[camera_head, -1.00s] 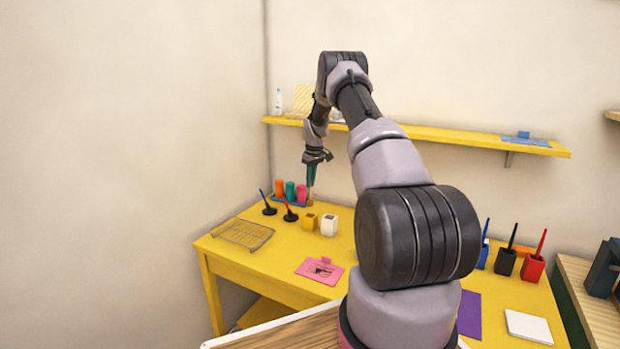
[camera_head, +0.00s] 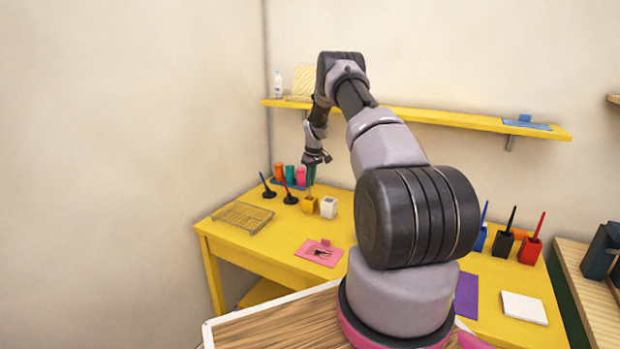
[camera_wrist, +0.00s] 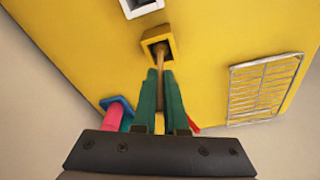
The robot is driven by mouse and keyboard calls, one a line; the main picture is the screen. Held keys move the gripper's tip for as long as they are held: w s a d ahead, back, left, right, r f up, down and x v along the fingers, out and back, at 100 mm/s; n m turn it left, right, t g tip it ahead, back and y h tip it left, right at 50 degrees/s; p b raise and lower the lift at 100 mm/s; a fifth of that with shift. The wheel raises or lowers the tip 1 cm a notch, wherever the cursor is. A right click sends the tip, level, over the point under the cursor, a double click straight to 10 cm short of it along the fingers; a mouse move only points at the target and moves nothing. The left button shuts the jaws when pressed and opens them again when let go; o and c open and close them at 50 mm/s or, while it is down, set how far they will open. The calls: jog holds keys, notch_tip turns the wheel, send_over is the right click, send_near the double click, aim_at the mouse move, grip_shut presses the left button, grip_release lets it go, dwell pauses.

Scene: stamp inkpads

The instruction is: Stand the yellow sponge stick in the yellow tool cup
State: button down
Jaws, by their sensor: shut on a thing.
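The yellow tool cup (camera_head: 309,206) stands on the yellow table, left of a white cup. The wrist view shows its square rim (camera_wrist: 147,37) and dark opening. My gripper (camera_head: 311,173) is above the cup, its green fingers (camera_wrist: 160,92) shut on the yellow sponge stick (camera_wrist: 160,63). The stick's tan handle points down from the fingers, and its lower end overlaps the cup's opening in the wrist view. How deep it reaches is hard to tell. A bit of yellow shows between the fingers.
The white cup (camera_head: 328,208) stands close to the right. Two stamps, one dark blue (camera_head: 267,189) and one red-handled (camera_head: 290,194), stand to the left. Behind are coloured pots in a blue tray (camera_head: 284,184). A wire rack (camera_head: 243,217) lies at the left edge.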

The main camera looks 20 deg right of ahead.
jog(key=shift+f, duration=0.25)
jog(key=c, duration=0.9)
grip_release()
notch_tip(320, 180, up, 11)
jog(key=s, duration=0.1)
jog(key=shift+s+d+f, duration=0.2)
jog(key=shift+s, duration=0.1)
